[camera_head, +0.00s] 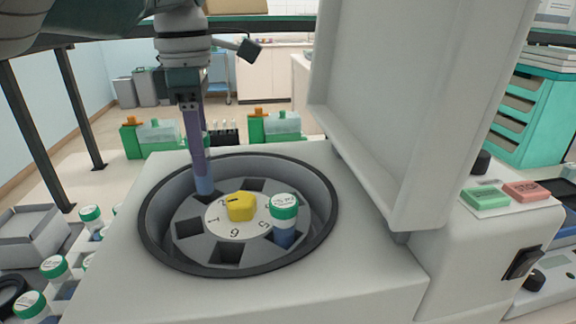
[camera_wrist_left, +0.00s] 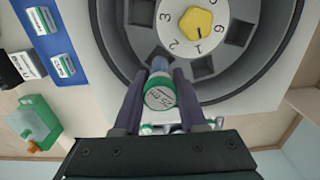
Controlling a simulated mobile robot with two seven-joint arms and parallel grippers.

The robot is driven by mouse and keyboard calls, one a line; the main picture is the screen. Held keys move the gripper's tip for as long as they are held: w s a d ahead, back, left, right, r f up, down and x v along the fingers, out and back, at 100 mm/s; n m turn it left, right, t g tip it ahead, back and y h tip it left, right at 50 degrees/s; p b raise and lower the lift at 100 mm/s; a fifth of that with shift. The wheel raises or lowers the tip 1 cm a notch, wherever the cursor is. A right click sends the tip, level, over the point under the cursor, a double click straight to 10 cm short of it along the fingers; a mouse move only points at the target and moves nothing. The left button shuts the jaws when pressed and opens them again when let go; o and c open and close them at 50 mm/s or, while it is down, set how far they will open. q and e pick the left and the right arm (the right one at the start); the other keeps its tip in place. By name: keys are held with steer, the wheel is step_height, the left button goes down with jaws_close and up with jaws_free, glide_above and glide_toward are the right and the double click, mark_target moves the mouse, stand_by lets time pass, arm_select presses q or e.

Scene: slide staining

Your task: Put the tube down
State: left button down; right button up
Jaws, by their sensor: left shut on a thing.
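My left gripper (camera_head: 200,175) points down into the open centrifuge bowl (camera_head: 152,222). The tube's lower end is at the rotor (camera_head: 182,212), by the number 2. I cannot tell how far it is in a slot. A second tube (camera_head: 285,212) with a green cap stands in the rotor by the 5. My right gripper is not in view.
A yellow knob (camera_head: 240,206) stands at the rotor centre, with empty square slots around it. The raised lid (camera_head: 395,100) is to the right. Capped jars (camera_head: 55,267) stand at left, green-based holders (camera_head: 150,140) behind.

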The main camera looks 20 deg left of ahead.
arm_select(q)
step_height(320, 180, down, 4)
steer(key=b, duration=0.3)
steer(key=shift+r, duration=0.2)
steer(key=shift+f+b, duration=0.35)
steer(key=shift+f, duration=0.15)
steer(key=shift+c, duration=2.3)
jaws_free()
